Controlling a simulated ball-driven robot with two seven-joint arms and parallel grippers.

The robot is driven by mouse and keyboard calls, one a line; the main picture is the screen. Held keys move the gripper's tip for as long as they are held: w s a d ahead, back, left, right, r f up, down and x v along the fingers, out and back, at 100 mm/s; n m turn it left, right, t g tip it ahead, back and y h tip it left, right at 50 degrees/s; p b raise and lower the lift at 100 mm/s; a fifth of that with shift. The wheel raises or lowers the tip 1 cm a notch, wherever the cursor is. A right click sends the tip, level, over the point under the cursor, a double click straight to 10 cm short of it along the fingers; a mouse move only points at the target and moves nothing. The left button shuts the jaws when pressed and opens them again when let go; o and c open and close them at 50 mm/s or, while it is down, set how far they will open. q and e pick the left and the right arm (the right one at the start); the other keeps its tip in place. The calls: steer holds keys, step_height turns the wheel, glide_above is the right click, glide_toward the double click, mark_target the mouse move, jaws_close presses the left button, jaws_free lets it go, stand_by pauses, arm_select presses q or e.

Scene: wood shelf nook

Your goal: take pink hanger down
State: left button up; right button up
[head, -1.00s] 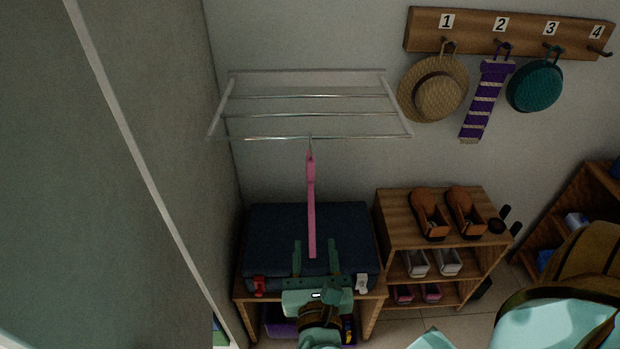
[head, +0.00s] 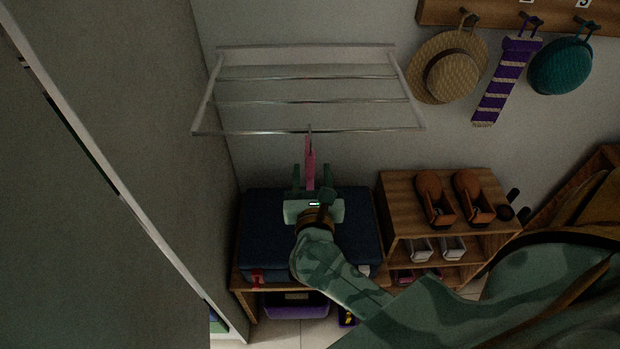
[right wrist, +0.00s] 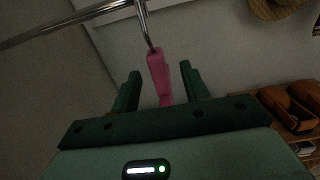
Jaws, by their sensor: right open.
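The pink hanger (head: 310,160) hangs by its metal hook from the front bar of the wall rack (head: 300,132). It is seen edge-on, and its lower part is hidden behind my right gripper. My right gripper (head: 311,172) is open, with one finger on each side of the hanger in the picture. In the right wrist view the pink hanger (right wrist: 159,75) shows between the spread fingers of the right gripper (right wrist: 160,80), with its hook over the bar above. The fingers look apart from it. My left gripper is not in view.
A dark blue suitcase (head: 262,225) lies on a wooden stand below. A shoe shelf (head: 395,192) with brown shoes (head: 436,198) stands to its right. A straw hat (head: 449,68), striped scarf (head: 500,85) and teal hat (head: 561,66) hang on a peg board. A grey panel fills the left.

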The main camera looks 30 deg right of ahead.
steer(key=x, duration=0.6)
steer(key=shift+w+d+r, duration=0.1)
steer(key=shift+w, duration=0.3)
jaws_close()
